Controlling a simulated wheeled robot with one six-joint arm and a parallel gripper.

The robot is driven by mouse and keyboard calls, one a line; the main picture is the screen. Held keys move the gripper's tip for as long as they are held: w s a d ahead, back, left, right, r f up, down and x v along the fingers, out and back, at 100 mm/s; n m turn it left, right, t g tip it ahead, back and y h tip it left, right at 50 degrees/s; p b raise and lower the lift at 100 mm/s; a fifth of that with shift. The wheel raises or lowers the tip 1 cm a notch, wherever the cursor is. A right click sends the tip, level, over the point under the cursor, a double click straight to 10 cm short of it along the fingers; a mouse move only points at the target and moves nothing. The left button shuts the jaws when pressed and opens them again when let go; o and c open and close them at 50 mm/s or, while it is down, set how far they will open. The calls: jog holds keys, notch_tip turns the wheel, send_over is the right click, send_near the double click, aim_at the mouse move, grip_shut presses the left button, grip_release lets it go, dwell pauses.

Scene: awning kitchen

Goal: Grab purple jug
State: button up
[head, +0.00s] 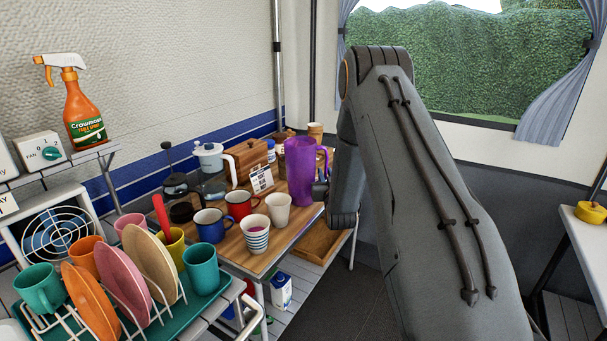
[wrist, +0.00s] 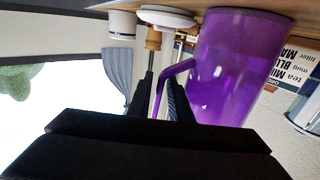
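The purple jug (head: 300,172) stands upright near the right edge of the wooden table in the head view. My gripper (wrist: 161,88) is open. Its two dark fingers reach on either side of the handle, with a gap still showing, so it does not look clamped. In the head view my arm comes from the right, and the fingers are mostly hidden behind it and the jug.
Several mugs stand left of the jug, including a white cup (head: 278,210), a red mug (head: 238,204) and a striped cup (head: 255,235). A menu card (head: 261,180) and a wooden box (head: 248,158) are close by. A dish rack (head: 130,310) fills the left foreground.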

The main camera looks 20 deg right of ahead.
grip_shut()
dwell(1.4)
